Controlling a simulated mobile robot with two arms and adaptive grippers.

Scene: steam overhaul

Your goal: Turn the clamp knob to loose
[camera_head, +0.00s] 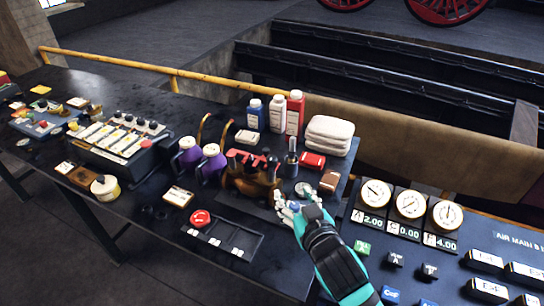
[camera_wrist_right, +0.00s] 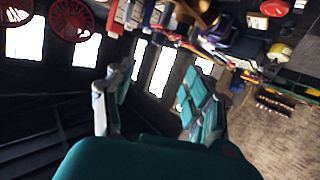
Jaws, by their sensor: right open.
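A brown clamp-like fixture (camera_head: 246,184) stands on a dark plate on the bench in the head view. I cannot tell for certain which part is the clamp knob; a small bluish round part (camera_head: 294,206) shows between my right fingertips, and a silver round part (camera_head: 303,188) sits just behind them. My right gripper (camera_head: 287,212) is at the right side of the fixture, and its fingers hide part of that area. In the right wrist view the gripper (camera_wrist_right: 152,105) is open, fingers apart. Contact with the knob cannot be told. My left gripper is not in view.
A gauge panel (camera_head: 408,214) is at right.

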